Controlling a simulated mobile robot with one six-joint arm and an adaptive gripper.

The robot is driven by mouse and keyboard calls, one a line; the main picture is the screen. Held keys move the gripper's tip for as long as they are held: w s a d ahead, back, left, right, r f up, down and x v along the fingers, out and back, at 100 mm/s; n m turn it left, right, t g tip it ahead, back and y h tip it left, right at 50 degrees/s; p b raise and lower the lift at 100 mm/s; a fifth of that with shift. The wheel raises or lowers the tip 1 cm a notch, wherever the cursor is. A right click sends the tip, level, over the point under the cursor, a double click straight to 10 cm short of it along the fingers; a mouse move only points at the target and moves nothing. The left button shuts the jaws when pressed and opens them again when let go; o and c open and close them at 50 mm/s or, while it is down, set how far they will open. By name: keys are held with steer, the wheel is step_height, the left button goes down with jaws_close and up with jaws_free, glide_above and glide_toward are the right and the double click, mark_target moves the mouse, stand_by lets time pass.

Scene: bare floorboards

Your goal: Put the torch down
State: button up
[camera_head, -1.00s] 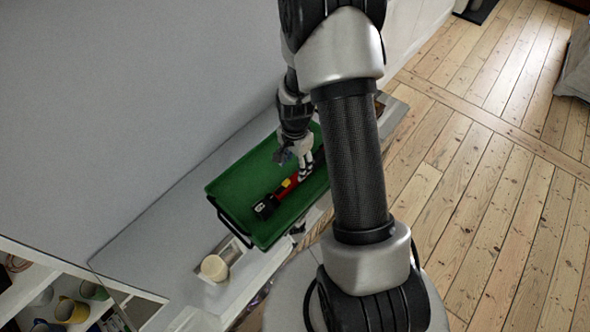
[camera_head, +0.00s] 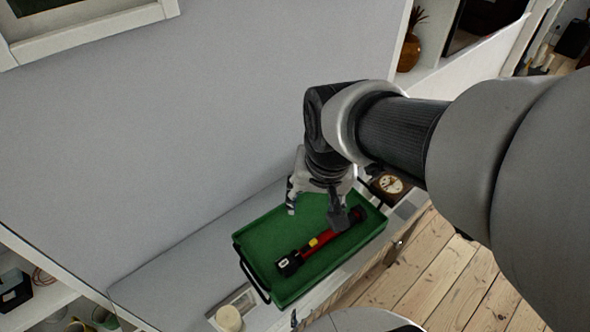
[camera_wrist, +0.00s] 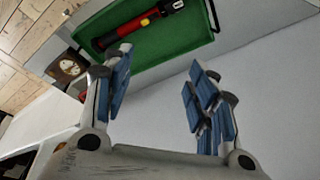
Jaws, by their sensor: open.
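The torch (camera_head: 322,239), red and black with a yellow switch, lies in the green tray (camera_head: 262,232) on a narrow white ledge. In the wrist view the torch (camera_wrist: 140,22) lies along the green tray (camera_wrist: 178,42), beyond my fingers and apart from them. My gripper (camera_head: 315,212) is above the tray, partly hidden by my own wrist. In the wrist view my gripper (camera_wrist: 160,92) is open, its blue-padded fingers wide apart with nothing between them.
A small clock (camera_head: 390,185) stands beyond the tray's right end. A cream candle (camera_head: 229,318) stands near its left end. A grey wall (camera_head: 180,130) rises behind the ledge. Shelves with small items are at the lower left.

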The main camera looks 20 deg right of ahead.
steer(key=s+a+r+n+t, duration=0.1)
steer(key=s+a+r+n, duration=0.2)
steer(key=s, duration=0.6)
steer(key=shift+r+n+t, duration=0.3)
steer(key=shift+r+n, duration=0.25)
steer(key=shift+n, duration=0.45)
